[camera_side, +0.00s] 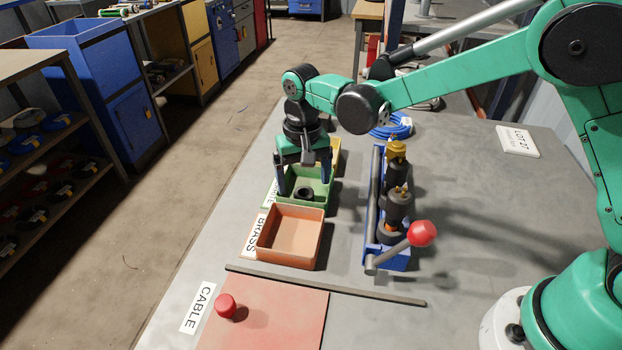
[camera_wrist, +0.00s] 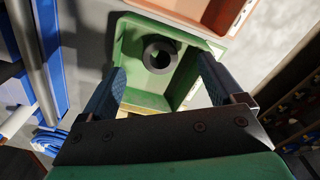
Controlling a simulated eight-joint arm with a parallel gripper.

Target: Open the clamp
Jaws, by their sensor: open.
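The clamp (camera_side: 391,258) is a long blue fixture on the bench, right of the bins, with a grey rod along its left side. Its lever ends in a red knob (camera_side: 422,233) at the near right. Dark cylindrical parts and a brass-coloured fitting (camera_side: 396,148) sit along the fixture. Part of the blue fixture shows at the left of the wrist view (camera_wrist: 50,45). My gripper (camera_side: 303,186) is open above the green bin (camera_side: 318,173), away from the clamp. A black ring (camera_wrist: 160,55) lies in that bin, below and between the spread fingers, not gripped.
An orange bin (camera_side: 290,234) with a BRASS label stands nearer, and a yellow bin (camera_side: 335,146) farther back. A blue cable coil (camera_side: 391,127) lies behind the clamp. A dark bar (camera_side: 325,285) borders a red mat (camera_side: 277,318) with a red knob (camera_side: 225,305).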

